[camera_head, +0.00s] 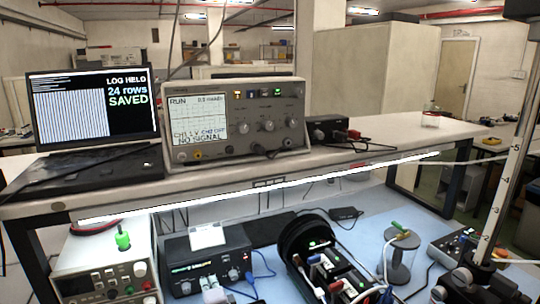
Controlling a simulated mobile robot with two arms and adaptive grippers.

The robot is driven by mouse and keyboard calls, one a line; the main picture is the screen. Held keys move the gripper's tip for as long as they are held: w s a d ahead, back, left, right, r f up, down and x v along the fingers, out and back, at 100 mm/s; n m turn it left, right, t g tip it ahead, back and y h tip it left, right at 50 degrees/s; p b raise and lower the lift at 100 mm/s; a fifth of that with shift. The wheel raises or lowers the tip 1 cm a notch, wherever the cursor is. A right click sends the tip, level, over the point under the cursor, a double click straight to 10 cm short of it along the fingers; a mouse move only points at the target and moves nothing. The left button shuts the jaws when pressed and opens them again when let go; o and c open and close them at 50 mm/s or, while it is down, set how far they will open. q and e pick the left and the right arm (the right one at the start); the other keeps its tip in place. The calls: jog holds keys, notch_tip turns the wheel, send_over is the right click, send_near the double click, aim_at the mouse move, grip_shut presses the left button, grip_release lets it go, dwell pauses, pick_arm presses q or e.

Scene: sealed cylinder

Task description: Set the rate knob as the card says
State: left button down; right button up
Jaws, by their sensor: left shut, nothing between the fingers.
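A black instrument box (205,262) with a green display stands on the lower bench, with a knob (185,288) low on its front. A small white card (208,236) rests at its top; its writing is too small to read. I cannot tell which knob is the rate knob. My right gripper is not in view.
A power supply (105,278) with a green plug stands at lower left. Cables cross the blue mat. The upper shelf holds a laptop (95,110) and an oscilloscope (240,120).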

pick_arm(q)
jog(key=shift+a, duration=0.25)
jog(key=shift+a+r+p, duration=0.1)
jog(key=shift+r+p, duration=0.35)
jog(key=shift+p, duration=0.05)
jog(key=shift+s+d+f+p, duration=0.1)
jog(key=shift+s+d+p, duration=0.25)
jog(key=shift+s, duration=0.55)
jog(key=shift+s+d+r+p, duration=0.1)
jog(key=shift+s+d+p, duration=0.25)
jog(key=shift+s, duration=0.55)
jog(key=shift+s+d+f+p, duration=0.1)
jog(key=shift+s+d+p, duration=0.1)
jog(key=shift+s+d, duration=0.5)
jog(key=shift+s+a, duration=0.15)
jog(key=shift+a, duration=0.05)
jog(key=shift+s, duration=0.1)
